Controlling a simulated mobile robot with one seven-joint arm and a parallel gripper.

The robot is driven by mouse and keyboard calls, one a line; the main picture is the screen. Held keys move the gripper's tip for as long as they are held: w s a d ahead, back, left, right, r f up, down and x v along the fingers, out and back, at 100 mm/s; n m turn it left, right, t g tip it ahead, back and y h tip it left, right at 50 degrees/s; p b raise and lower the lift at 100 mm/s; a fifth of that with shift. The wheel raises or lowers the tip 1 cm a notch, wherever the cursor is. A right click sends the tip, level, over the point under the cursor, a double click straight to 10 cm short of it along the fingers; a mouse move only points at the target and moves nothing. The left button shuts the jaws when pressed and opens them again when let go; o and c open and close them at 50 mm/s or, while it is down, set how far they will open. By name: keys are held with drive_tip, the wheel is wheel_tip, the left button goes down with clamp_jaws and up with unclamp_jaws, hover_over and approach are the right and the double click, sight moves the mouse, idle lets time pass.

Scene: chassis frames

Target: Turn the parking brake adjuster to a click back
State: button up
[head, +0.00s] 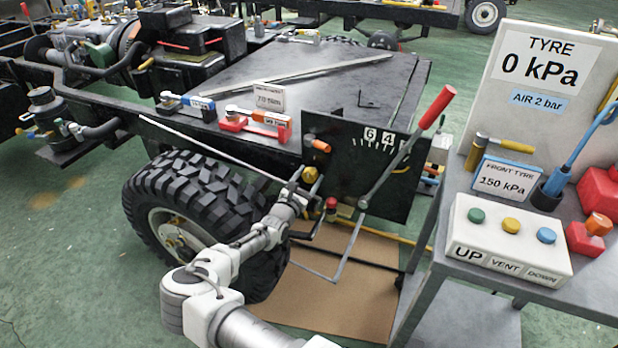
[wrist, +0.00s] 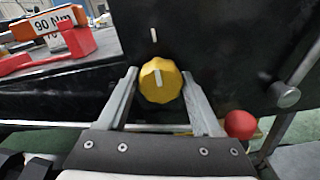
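The adjuster is a yellow scalloped knob (wrist: 160,82) with a white line on its face, on a black upright panel (wrist: 225,45). The line points nearly straight up, leaning slightly left. A short white mark (wrist: 153,35) is on the panel above it. My gripper (wrist: 160,74) is open, one finger on each side of the knob, with narrow gaps showing. In the head view the knob (head: 310,174) is at the panel's left edge, with my gripper (head: 304,188) at it, partly hiding it. The panel has a numbered scale (head: 385,140) and a long red-handled lever (head: 436,108).
A red ball-shaped knob (wrist: 240,124) is close to the right finger. A metal rod (wrist: 290,92) stands farther right. A large tyre (head: 190,205) is beside my arm. A grey cart (head: 465,285) with a button box (head: 508,240) stands at right.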

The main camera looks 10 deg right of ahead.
drive_tip(key=c, duration=0.9)
drive_tip(key=shift+c, duration=0.2)
drive_tip(key=shift+n+p, duration=0.9)
drive_tip(key=shift+n, duration=0.3)
drive_tip(key=n+p, duration=0.1)
drive_tip(key=n, duration=0.1)
drive_tip(key=shift+n, duration=0.3)
drive_tip(key=n, duration=0.3)
drive_tip(key=shift+n+p, duration=0.3)
drive_tip(key=shift+d+n, duration=0.1)
drive_tip(key=shift+n, duration=1.4)
drive_tip(key=shift+s, duration=0.1)
